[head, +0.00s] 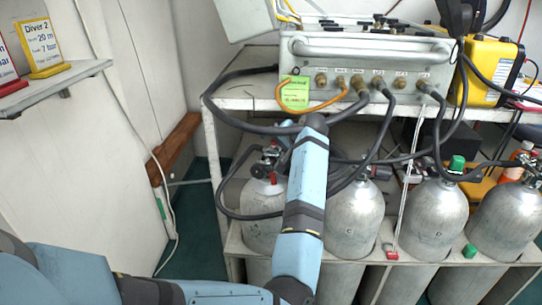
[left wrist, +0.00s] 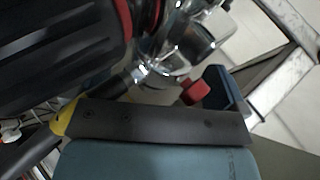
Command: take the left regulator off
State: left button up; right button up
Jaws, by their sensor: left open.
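The left regulator (head: 266,166) sits on the valve of the leftmost silver cylinder (head: 262,216) in the head view, dark with a small red part. My left arm crosses in front of that cylinder's right side. My left gripper (head: 285,157) is open beside the regulator, partly hidden by my own arm. In the left wrist view, shiny chrome valve and regulator parts (left wrist: 188,45) are very close, with a red piece (left wrist: 195,92) near them. A large black ribbed part fills the upper left there. I cannot tell whether the fingers touch the regulator. My right gripper is out of view.
An air panel (head: 365,62) with several hose fittings stands on the white shelf above the cylinders. Black hoses (head: 235,122) loop around the regulator and my arm. More cylinders (head: 355,218) stand to the right. A wall shelf (head: 62,84) holds signs at left.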

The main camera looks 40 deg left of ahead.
pick_arm(q)
jog(key=c, duration=1.4)
jog(key=shift+r, duration=0.3)
notch_tip(320, 180, up, 5)
jog(key=p, duration=0.2)
jog(key=shift+f+p, duration=0.2)
jog(key=shift+p, duration=0.2)
notch_tip(320, 180, up, 4)
jog(key=shift+f+p, duration=0.1)
jog(key=shift+p, duration=0.7)
jog(key=shift+r, duration=0.55)
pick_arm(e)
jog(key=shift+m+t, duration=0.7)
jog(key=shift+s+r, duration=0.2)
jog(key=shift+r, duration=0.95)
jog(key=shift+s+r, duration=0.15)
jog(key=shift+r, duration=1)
